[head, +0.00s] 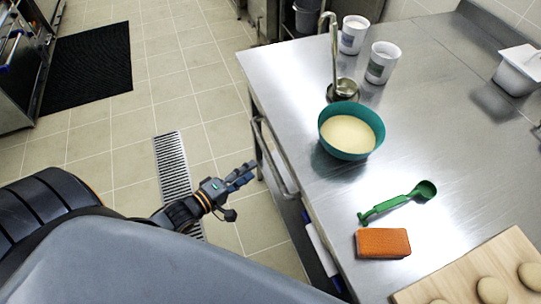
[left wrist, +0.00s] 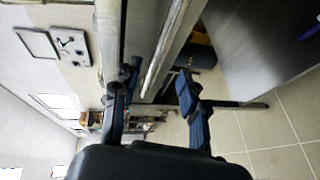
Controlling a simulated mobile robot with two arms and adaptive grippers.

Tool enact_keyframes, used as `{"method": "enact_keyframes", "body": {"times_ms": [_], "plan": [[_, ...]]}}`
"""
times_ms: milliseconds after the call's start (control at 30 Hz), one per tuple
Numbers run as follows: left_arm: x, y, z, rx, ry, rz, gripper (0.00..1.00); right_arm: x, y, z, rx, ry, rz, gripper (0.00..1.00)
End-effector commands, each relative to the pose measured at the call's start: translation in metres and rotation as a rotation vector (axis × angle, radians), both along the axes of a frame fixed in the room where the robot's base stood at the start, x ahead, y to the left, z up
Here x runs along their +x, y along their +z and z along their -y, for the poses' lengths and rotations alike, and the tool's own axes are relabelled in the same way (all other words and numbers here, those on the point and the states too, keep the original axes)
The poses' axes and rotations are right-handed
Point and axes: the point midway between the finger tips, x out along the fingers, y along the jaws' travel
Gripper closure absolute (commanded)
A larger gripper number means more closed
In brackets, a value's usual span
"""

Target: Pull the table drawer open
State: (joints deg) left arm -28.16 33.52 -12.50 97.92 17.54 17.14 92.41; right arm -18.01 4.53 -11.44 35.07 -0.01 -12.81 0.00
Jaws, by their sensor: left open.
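The steel table (head: 290,100) has a long metal bar handle (head: 273,160) along its left side, below the top. The drawer front behind it is mostly hidden by the table edge, and the drawer looks shut. My left gripper (head: 247,174) is open and empty, just left of the handle, with its fingers pointing toward it. In the left wrist view, the two dark fingers of my left gripper (left wrist: 155,88) are spread apart. A pale metal bar (left wrist: 170,48), which looks like the handle, runs between them in the picture; contact cannot be told. My right gripper is out of view.
On the table are a teal bowl (head: 324,133), a green scoop (head: 397,202), an orange sponge (head: 383,243), a ladle stand (head: 342,90), two white cups (head: 382,62) and a wooden board (head: 455,280). Tiled floor with a drain grate (head: 172,165) lies clear left of the table.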

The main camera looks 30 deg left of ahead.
Motion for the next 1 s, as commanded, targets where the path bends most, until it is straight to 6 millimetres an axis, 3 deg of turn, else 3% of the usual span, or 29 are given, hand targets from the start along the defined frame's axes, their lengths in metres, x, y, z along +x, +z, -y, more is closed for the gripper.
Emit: {"method": "enact_keyframes", "body": {"times_ms": [200,400,600,867,1000], "plan": [[0.045,-0.007,0.015,0.001,0.0,0.004,0.57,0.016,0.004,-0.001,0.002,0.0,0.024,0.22],[0.073,-0.013,0.024,0.002,0.001,0.002,0.57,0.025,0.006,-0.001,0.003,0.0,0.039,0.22],[0.084,-0.016,0.029,0.002,0.0,0.001,0.57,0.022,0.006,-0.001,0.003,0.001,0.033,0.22],[0.084,-0.017,0.029,0.002,0.0,0.0,0.57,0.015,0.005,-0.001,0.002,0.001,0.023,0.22],[0.084,-0.017,0.029,0.002,0.0,0.0,0.83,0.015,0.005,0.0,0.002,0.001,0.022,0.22]]}}
